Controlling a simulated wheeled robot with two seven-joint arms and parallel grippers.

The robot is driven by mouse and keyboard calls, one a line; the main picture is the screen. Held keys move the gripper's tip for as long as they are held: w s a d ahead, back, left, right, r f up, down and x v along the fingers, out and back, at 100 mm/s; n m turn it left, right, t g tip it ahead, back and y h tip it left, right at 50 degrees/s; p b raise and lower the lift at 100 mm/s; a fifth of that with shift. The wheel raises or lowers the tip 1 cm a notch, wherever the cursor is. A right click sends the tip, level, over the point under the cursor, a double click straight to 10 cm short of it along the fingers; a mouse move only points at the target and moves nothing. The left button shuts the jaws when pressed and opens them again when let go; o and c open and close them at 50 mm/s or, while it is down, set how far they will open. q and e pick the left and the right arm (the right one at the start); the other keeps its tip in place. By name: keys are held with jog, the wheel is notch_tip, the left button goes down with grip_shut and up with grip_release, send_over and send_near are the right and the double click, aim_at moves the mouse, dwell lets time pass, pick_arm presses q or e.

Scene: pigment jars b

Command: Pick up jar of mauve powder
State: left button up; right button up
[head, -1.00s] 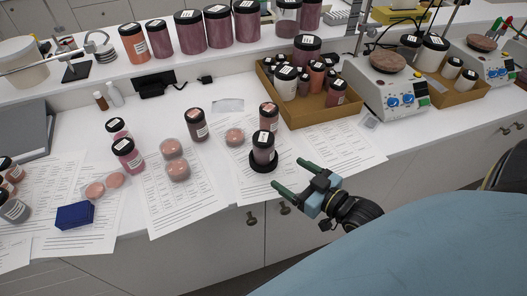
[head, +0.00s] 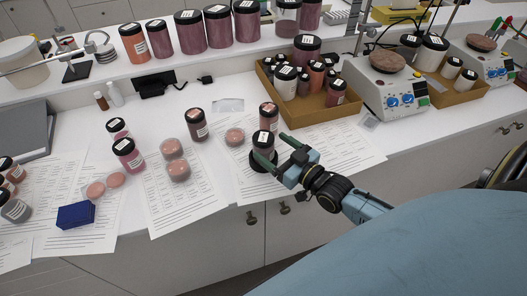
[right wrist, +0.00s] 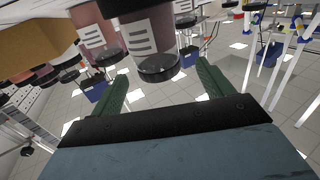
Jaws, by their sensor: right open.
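My left gripper is not in view.
A brownish jar (head: 269,116) stands just behind, and another (head: 195,125) to the left. A cardboard tray of jars (head: 330,113) is behind right. Flat pink dishes (head: 234,136) and paper sheets (head: 190,205) lie left. The bench's front edge is close below the gripper.

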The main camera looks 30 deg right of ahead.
jog(key=x, duration=0.4)
jog(key=shift+w, duration=0.35)
jog(key=shift+r, duration=0.1)
jog(key=c, duration=1.6)
